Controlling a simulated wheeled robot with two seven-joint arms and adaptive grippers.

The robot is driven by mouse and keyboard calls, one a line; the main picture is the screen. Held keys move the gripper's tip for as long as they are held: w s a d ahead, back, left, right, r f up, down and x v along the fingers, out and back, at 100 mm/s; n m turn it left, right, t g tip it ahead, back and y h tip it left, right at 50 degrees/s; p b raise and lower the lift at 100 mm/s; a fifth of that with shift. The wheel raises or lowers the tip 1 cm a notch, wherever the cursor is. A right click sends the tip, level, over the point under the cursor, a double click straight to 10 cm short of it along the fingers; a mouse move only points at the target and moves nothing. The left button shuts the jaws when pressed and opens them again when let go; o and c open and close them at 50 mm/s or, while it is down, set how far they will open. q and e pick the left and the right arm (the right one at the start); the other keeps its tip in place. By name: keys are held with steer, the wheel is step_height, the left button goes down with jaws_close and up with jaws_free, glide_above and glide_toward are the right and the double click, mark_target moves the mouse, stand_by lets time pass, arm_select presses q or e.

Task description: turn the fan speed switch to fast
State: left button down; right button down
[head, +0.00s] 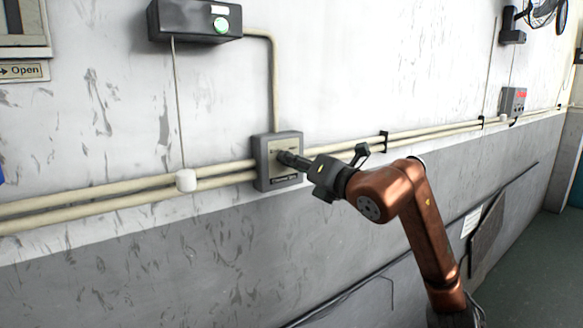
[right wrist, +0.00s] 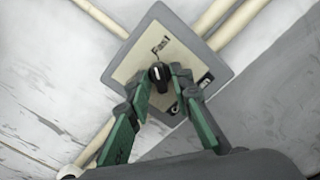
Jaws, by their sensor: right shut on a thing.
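The fan speed switch is a grey wall box (head: 262,172) with a beige face, left of centre in the head view. In the right wrist view the box (right wrist: 205,62) appears turned on a corner, with the word "Fast" near its top. The black switch knob (right wrist: 158,74) has a pale mark and sits below that word; its exact setting is hard to tell. My right gripper (head: 284,157) reaches the box from the right and hides the knob in the head view. Its green-sided fingers (right wrist: 163,82) are shut on the knob. My left gripper is out of view.
Beige pipes (head: 120,196) run along the wall through the box. A dark control unit (head: 185,22) with a green button is above, and a white pull weight (head: 186,180) hangs on a cord left of the box. A wall fan (head: 543,12) is far right.

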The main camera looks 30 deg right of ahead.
steer(key=shift+m+b, duration=0.35)
steer(key=shift+m, duration=0.65)
steer(key=c, duration=2)
jaws_free()
steer(key=s, duration=0.8)
steer(key=s+d, duration=0.1)
steer(key=s, duration=0.3)
